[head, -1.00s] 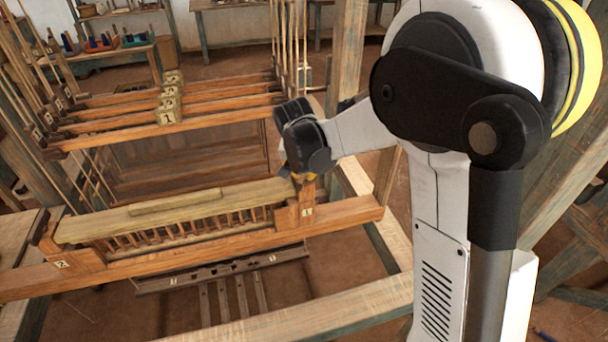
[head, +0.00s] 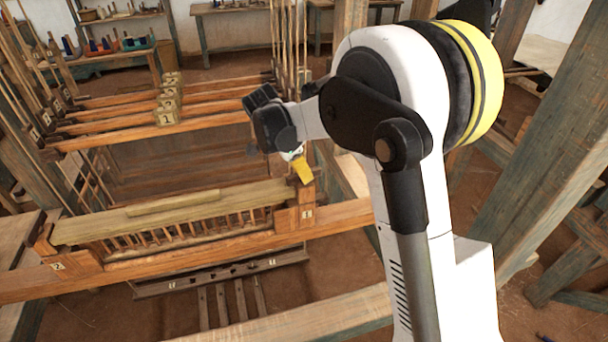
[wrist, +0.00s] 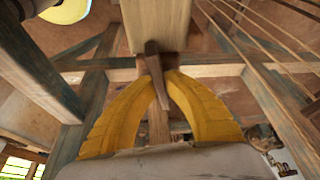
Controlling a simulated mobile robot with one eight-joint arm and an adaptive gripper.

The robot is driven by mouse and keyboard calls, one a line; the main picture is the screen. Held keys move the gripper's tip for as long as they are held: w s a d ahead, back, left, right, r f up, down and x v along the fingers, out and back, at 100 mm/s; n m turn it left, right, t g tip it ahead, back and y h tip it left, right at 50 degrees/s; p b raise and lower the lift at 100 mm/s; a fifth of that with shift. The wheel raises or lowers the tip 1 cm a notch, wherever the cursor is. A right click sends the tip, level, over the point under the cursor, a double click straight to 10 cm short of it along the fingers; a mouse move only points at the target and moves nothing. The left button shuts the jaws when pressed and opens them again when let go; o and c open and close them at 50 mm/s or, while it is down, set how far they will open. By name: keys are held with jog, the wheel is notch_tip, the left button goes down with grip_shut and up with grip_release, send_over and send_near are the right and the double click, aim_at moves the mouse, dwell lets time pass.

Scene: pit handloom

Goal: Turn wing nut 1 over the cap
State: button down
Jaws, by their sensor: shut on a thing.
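The cap (head: 165,212) is a long pale beam along the top of the loom's front frame. Wing nut 1 (wrist: 155,72) is a narrow brown wooden piece in the wrist view, its length running near that of the pale board (wrist: 155,22), which looks like the cap. My gripper's yellow fingers (wrist: 159,82) are closed on it from both sides. In the head view my gripper (head: 304,178) is at the cap's right end, above the post marked 1 (head: 307,213). There the fingers hide the wing nut.
The lower beam (head: 190,258) carries a tag 2 at left. Numbered shafts (head: 150,135) and upright cords stand behind. A treadle bar (head: 220,275) lies below. Loom timbers (head: 545,150) rise to the right of my arm.

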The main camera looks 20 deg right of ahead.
jog(key=shift+m+g, duration=0.4)
jog(key=shift+m, duration=0.6)
jog(key=c, duration=1.5)
grip_release()
jog(key=v, duration=1.2)
